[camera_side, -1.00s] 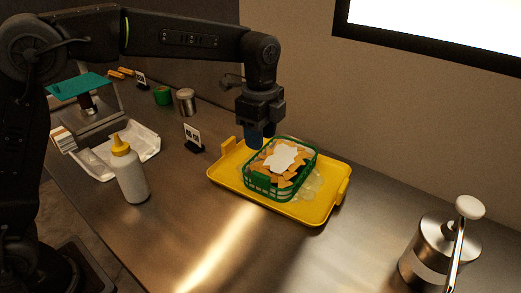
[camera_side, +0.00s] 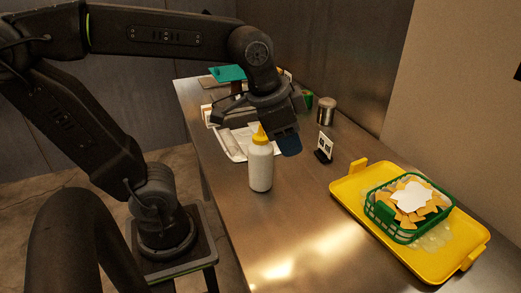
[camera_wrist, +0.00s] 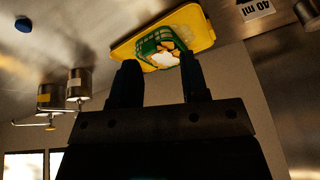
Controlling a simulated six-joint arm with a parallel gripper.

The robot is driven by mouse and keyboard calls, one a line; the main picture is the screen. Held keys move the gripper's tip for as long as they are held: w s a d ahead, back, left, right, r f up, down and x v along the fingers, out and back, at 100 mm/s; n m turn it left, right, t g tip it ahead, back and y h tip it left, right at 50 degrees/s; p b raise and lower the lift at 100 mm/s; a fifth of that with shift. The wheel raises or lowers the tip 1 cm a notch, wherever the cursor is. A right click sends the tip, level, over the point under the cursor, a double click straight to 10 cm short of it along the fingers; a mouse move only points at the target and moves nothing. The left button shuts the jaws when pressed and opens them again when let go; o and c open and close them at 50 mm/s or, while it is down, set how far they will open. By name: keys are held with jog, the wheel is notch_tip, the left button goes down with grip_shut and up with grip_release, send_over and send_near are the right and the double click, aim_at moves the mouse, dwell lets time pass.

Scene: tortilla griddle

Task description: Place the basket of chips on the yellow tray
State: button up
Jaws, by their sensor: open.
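The green basket of chips (camera_side: 408,236) sits upright on the yellow tray (camera_side: 352,192). It holds tan chips with a white patch on top. Pale clear patches show on the tray beside it. My gripper (camera_side: 288,146) is up to the left of the tray, above the table near the white bottle, clear of the basket. In the wrist view, the basket (camera_wrist: 150,47) and tray (camera_wrist: 125,48) show beyond my gripper's two parted fingers (camera_wrist: 159,78). The gripper is open, with nothing visible between the fingers. Part of the basket is hidden behind a finger in that view.
A white bottle with a yellow cap (camera_side: 261,170) stands left of the tray. A small sign (camera_side: 325,147), a metal canister (camera_side: 327,110) and a white tray (camera_side: 236,145) lie farther back. Metal dispensers (camera_wrist: 78,86) show in the wrist view. The table's front middle is clear.

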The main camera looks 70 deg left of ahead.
jog(key=s+f+n, duration=0.1)
jog(key=s+a+f+n, duration=0.1)
jog(key=s, duration=0.1)
jog(key=s+f+n+t, duration=0.1)
jog(key=s, duration=0.1)
jog(key=shift+a, duration=0.15)
